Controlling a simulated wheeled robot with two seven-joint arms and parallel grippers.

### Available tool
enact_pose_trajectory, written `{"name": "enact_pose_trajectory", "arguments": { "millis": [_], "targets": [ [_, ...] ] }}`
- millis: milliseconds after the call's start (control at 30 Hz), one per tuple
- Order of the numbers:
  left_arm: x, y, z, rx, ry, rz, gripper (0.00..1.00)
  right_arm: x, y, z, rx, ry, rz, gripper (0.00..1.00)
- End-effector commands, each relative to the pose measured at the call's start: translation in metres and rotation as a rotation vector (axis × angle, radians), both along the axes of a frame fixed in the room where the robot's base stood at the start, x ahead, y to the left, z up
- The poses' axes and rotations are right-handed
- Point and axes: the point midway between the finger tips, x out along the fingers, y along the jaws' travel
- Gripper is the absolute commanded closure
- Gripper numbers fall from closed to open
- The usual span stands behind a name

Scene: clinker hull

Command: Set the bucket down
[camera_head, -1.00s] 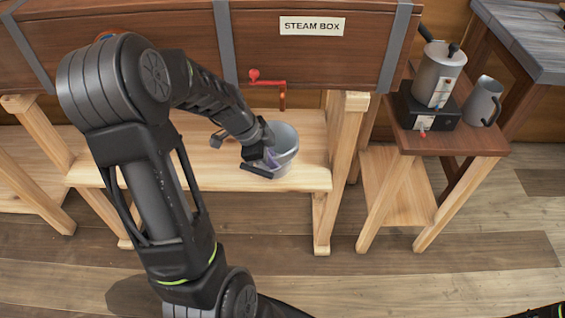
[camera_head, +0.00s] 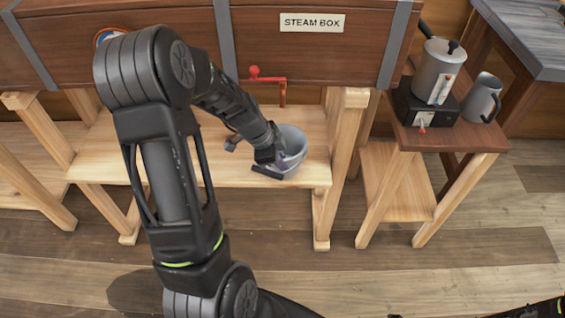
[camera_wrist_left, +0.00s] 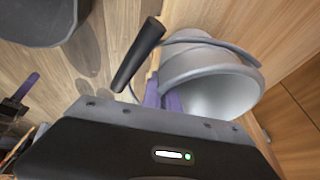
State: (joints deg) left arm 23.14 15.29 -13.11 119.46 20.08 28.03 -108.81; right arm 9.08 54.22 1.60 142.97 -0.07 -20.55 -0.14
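The bucket (camera_head: 293,145) is a pale grey metal pail near the right end of the wooden shelf board under the steam box. It leans in the head view, and its open mouth shows in the left wrist view (camera_wrist_left: 225,90). My left gripper (camera_head: 275,166) is at its left side; in the wrist view purple finger pads (camera_wrist_left: 166,97) sit close together against the bucket's wall, shut on it. The arm hides part of the bucket. I cannot tell whether its base touches the board. A dark part with a purple pad, probably my right gripper (camera_wrist_left: 22,92), shows at the wrist view's left edge.
The shelf board (camera_head: 215,170) is bare to the left. The steam box (camera_head: 330,50) with a red-handled tap (camera_head: 268,76) hangs above. A side table (camera_head: 455,138) at right holds a kettle on a burner (camera_head: 437,85) and a grey jug (camera_head: 481,98).

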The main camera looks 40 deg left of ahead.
Motion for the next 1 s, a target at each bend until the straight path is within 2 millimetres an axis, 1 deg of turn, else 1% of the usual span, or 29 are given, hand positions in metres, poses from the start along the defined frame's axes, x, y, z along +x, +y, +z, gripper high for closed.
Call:
{"name": "enact_pose_trajectory", "arguments": {
  "millis": [133, 267, 300, 533, 833, 900, 1000],
  "targets": [
    [0.0, 0.0, 0.0, 0.001, -0.001, -0.001, 1.0, 0.0, 0.0, -0.001, 0.0, 0.0, 0.0, 0.64],
    [0.0, 0.0, -0.003, 0.001, -0.001, -0.001, 1.0, 0.0, 0.0, -0.005, 0.0, 0.0, 0.0, 0.64],
    [0.0, 0.0, -0.002, 0.0, 0.0, 0.0, 0.93, 0.0, 0.0, -0.004, 0.0, 0.0, 0.0, 0.64],
    [0.0, 0.0, -0.002, 0.0, 0.0, 0.0, 0.75, 0.0, 0.0, -0.003, 0.0, 0.0, 0.0, 0.64],
    [0.0, 0.0, 0.0, -0.001, 0.001, 0.0, 0.75, 0.0, 0.0, -0.002, 0.0, 0.0, 0.0, 0.64],
    [0.0, 0.0, 0.002, -0.001, 0.001, 0.0, 0.75, 0.0, 0.0, 0.002, 0.0, 0.0, 0.0, 0.64],
    [-0.002, 0.002, 0.01, 0.0, -0.002, 0.001, 0.75, 0.0, 0.0, 0.002, 0.0, 0.0, 0.0, 0.64]
  ]
}}
